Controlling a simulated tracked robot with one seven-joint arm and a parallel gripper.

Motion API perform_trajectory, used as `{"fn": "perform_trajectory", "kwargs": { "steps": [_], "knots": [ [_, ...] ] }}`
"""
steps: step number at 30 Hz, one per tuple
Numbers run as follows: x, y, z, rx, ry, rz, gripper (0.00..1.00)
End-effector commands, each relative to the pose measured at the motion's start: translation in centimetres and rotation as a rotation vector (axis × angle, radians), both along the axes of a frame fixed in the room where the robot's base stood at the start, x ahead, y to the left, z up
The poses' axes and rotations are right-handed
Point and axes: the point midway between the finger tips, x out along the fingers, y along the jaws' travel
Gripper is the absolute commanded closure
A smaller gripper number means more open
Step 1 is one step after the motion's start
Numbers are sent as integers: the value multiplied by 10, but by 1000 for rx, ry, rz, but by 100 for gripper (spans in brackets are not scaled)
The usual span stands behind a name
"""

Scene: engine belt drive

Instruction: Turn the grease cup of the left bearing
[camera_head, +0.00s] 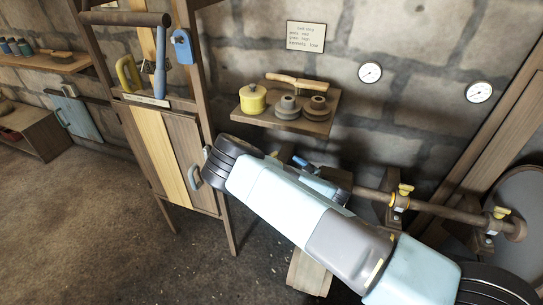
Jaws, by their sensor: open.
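My pale blue and grey arm crosses the lower right of the view. It bends at a dark ribbed joint at the upper left, and a further pale blue link runs behind it. I cannot make out my gripper, which seems hidden behind the arm.
A wall shelf (318,127) holds a yellow pot (253,99), grey stepped pulleys (289,106) and a wood-handled tool (297,82). Two gauges (370,72) hang on the stone wall. A wooden cabinet frame (180,150) stands left of my arm. Floor at left is clear.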

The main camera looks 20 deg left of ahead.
Motion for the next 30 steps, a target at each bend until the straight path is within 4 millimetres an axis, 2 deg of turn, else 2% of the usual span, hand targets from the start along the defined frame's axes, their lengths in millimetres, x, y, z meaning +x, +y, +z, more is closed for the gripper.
{"fn": "perform_trajectory", "kwargs": {
  "steps": [1,6,15,21,30],
  "knots": [
    [2,11,-2,-2,0,8,17],
    [18,36,-2,-2,0,6,17],
    [41,74,-2,-2,0,4,17],
    [48,86,-1,0,1,2,17],
    [49,88,-1,-1,2,1,17]
  ]
}}
